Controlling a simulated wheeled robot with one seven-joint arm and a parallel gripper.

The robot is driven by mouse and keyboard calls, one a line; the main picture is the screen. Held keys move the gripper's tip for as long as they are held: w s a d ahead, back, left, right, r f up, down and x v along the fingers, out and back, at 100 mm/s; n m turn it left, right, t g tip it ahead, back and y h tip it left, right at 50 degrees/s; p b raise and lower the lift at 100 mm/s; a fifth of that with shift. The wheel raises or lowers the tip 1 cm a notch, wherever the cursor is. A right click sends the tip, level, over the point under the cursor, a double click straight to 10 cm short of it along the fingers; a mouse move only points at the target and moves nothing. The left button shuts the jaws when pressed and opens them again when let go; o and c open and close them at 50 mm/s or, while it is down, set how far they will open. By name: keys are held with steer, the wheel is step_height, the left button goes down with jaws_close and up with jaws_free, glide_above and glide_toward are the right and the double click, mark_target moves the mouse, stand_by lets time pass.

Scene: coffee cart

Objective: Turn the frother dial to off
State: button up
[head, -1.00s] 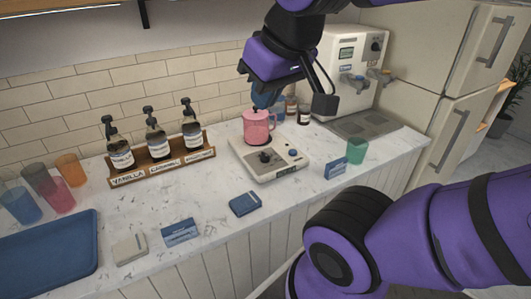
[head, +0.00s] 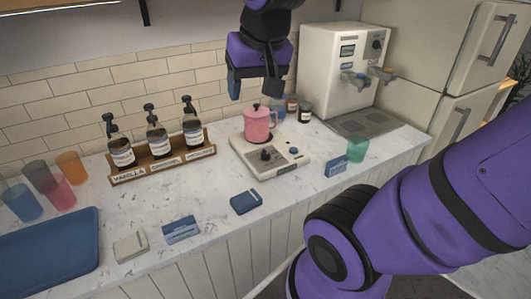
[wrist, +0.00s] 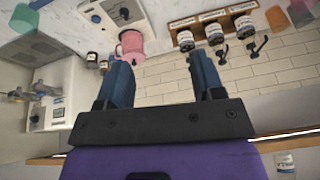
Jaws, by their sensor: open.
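The frother is a white base (head: 277,170) with a black dial (head: 266,156) and a blue button (head: 294,151) on its front top. A pink pitcher (head: 257,126) stands on its rear part. In the wrist view, the frother base (wrist: 142,22) is at the top, with the dial (wrist: 122,13) near the upper edge and the pitcher (wrist: 131,43) below it. My gripper (head: 257,90) is open and empty, above the pitcher and apart from the dial. Its two blue fingers (wrist: 161,72) are spread wide in the wrist view. The dial's setting is too small to tell.
Syrup bottles in a wooden rack (head: 165,166) stand left of the frother. A coffee machine (head: 342,70) and small jars (head: 304,112) are at the right rear. A green cup (head: 356,150) and a blue card stand (head: 336,166) are to the right. The counter before the frother holds a dark blue box (head: 245,202).

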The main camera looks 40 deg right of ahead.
steer(key=w+d+f+m+g, duration=0.2)
steer(key=w+d+f+m, duration=0.6)
steer(key=w, duration=0.3)
steer(key=m+g, duration=0.2)
steer(key=m, duration=0.7)
glide_toward(265, 151)
steer(key=shift+d+y, duration=0.4)
step_height(265, 151, down, 10)
steer(key=shift+f, duration=0.1)
steer(key=c, duration=0.9)
